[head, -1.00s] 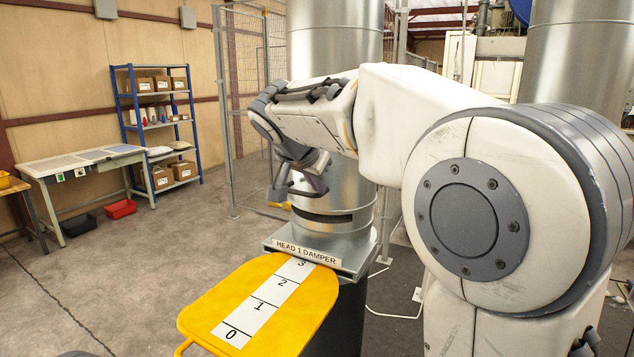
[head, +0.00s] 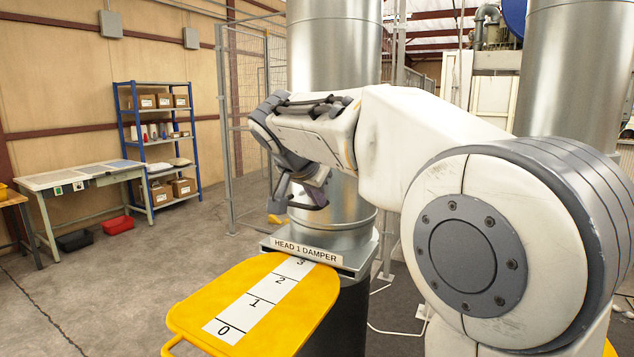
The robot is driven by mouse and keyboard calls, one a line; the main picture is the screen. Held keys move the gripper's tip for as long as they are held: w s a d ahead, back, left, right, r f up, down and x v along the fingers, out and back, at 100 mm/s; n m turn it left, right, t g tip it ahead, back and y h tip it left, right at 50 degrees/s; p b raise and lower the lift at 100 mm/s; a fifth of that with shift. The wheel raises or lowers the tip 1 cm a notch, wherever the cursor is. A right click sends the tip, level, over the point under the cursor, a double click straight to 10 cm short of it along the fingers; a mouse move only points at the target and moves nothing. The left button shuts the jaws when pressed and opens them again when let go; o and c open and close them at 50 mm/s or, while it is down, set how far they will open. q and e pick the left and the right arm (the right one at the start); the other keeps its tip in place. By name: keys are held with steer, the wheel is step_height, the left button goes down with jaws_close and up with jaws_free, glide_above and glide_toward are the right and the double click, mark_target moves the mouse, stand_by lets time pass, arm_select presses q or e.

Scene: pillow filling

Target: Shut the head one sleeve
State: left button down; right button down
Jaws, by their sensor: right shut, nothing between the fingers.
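The head 1 damper is a yellow slide plate (head: 190,315) with a white strip numbered 0 to 3. It sticks out toward me and to the left from a grey metal housing (head: 351,262) labelled "HEAD 1 DAMPER" (head: 307,252). The 3 is the number closest to the housing, and the 0 is near the plate's rounded outer end. A handle loop (head: 172,343) shows at that end. A round metal pipe (head: 350,228) rises from the housing. My right gripper (head: 305,200) is above the housing, in front of the pipe, shut and empty. My left gripper is not in view.
A second large metal pipe (head: 571,85) stands at the right, partly behind my right arm. A wire-mesh fence (head: 245,120) is behind the damper. A workbench (head: 85,176) and a blue shelf rack (head: 124,98) stand far left. The floor left of the plate is clear.

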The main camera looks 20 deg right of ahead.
steer(key=shift+f, duration=0.35)
